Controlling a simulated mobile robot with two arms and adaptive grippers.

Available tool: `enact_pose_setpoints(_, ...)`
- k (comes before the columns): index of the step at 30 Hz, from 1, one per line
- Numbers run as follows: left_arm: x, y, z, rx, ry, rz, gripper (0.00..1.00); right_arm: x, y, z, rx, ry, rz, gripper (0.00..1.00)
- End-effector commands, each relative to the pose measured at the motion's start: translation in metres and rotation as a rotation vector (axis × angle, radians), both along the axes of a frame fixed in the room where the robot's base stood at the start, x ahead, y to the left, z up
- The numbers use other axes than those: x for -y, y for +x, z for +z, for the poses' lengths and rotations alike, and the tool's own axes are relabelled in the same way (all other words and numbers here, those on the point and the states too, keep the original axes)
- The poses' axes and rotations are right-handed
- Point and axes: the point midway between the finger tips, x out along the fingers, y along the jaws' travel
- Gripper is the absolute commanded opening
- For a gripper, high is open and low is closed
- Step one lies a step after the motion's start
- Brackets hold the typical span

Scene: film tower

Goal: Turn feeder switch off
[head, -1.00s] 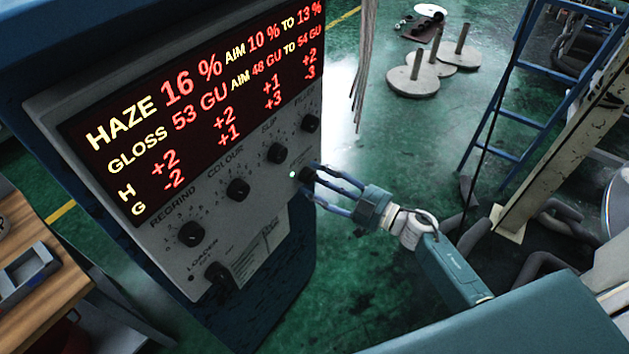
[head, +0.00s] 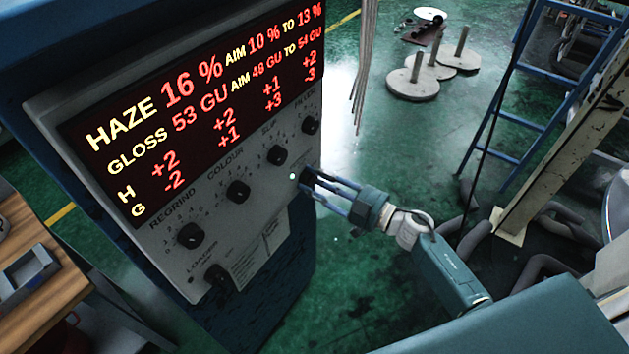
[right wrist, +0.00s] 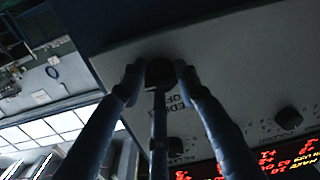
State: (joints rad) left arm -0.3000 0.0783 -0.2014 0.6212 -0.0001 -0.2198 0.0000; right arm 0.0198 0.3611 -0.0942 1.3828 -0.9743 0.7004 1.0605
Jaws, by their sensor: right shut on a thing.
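The feeder switch (right wrist: 159,72) is a dark knob on the grey control panel (head: 262,213). In the right wrist view it sits between my fingertips, beside partly hidden lettering that reads like "FEEDER OFF". My right gripper (head: 309,182) is shut on this switch at the panel's lower right in the head view. The fingers largely cover the knob there, so its exact pointing cannot be read. A small pale-green lamp (head: 292,176) beside it is lit. My left gripper is not in view.
The panel also has the loader switch (head: 220,278), a regrind knob (head: 190,235), a colour knob (head: 238,191) and others under a red-lit display (head: 190,100). A wooden bench (head: 40,285) stands at left. A blue ladder (head: 500,120) stands at right; green floor lies between.

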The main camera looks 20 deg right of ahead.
Motion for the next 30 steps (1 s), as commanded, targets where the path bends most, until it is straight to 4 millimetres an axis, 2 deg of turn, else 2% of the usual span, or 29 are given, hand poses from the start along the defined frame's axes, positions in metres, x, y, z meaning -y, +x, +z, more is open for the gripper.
enact_pose_setpoints(17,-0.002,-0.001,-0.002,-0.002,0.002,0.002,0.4,0.0,0.0,-0.001,0.048,-0.064,0.001,0.05)
enact_pose_setpoints(30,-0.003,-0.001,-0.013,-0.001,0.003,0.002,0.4,0.0,-0.001,-0.002,0.252,-0.325,0.003,0.05)
